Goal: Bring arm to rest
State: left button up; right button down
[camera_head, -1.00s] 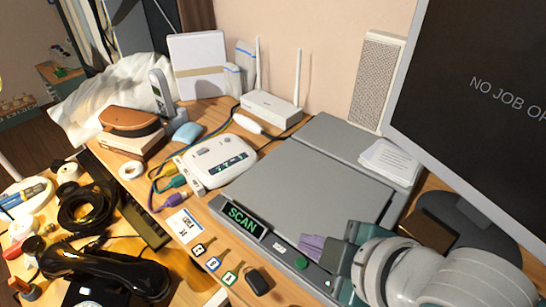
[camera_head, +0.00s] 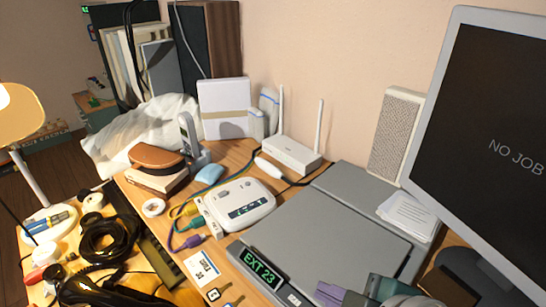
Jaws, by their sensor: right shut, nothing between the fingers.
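My right gripper (camera_head: 328,292) shows at the bottom edge, low over the front of the grey scanner (camera_head: 330,238). Its purple fingers are shut and hold nothing. Most of the right arm is cut off by the frame. My left gripper is not in view.
A monitor (camera_head: 492,140) stands at the right. Behind the scanner are a router (camera_head: 292,155) with two antennas and a speaker (camera_head: 397,135). A white box (camera_head: 238,202) with cables, a cordless phone (camera_head: 188,135) and a black corded handset (camera_head: 105,293) are at left.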

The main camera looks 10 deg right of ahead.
jog(key=s+d+r+m+g+h+p, duration=0.2)
jog(key=s+d+r+m+g, duration=0.15)
jog(key=s+r+m, duration=0.35)
jog(key=s+d+r+m+g+h+p, duration=0.1)
jog(key=s+d+r+m+g+p, duration=0.1)
jog(key=s+d+r+m, duration=0.45)
notch_tip(320, 180, up, 36)
jog(key=s+a+n+p, duration=0.1)
jog(key=a+n+p, duration=0.1)
jog(key=p, duration=3.5)
jog(key=shift+s+a+r, duration=0.2)
jog(key=shift+s+a, duration=0.1)
jog(key=shift+s, duration=0.1)
jog(key=shift+n+t, duration=0.25)
